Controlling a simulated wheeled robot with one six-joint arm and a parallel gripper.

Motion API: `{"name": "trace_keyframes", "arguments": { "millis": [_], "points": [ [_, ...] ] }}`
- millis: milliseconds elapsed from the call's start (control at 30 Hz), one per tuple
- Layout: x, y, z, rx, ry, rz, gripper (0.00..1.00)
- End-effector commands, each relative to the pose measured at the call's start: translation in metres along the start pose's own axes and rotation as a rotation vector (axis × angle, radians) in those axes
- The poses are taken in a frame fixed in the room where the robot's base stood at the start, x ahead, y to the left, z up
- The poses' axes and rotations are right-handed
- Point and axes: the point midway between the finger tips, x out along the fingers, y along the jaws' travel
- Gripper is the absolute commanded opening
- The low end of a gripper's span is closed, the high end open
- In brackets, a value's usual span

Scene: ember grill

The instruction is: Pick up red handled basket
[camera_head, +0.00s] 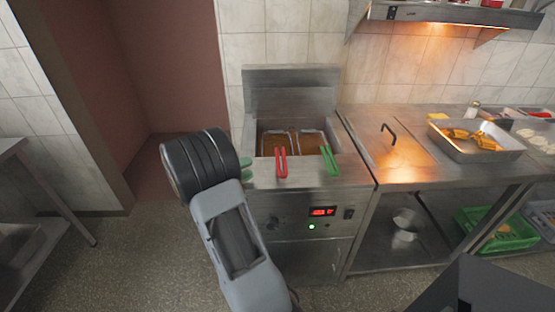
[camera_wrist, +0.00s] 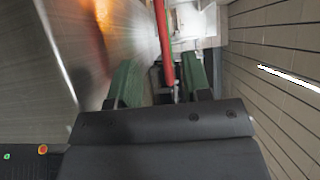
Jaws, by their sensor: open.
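The red handled basket shows its red handle (camera_head: 281,163) over the front edge of the fryer, with its wire body in the left side of the fryer well. My gripper (camera_head: 245,168) is at the fryer's front left, left of the red handle in the head view, mostly hidden behind my wrist. In the wrist view, my gripper (camera_wrist: 158,68) has its two green fingers apart. The red handle (camera_wrist: 163,45) runs down the picture between them in line of sight. I cannot tell whether it is within their reach. No grip on it shows.
A basket with a green handle (camera_head: 329,160) sits right of the red one in the same fryer (camera_head: 293,88). A steel counter (camera_head: 392,165) with a food tray (camera_head: 447,147) adjoins on the right. The floor (camera_head: 150,260) at left is clear.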

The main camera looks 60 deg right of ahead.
Motion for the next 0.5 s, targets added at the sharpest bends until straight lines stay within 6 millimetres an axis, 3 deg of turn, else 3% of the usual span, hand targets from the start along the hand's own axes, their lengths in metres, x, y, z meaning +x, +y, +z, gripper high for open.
{"name": "trace_keyframes", "arguments": {
  "millis": [200, 500],
  "points": [
    [0.041, 0.000, -0.001, -0.006, 0.004, -0.001, 0.45],
    [0.069, 0.000, 0.000, -0.004, 0.001, -0.001, 0.45]
  ]
}}
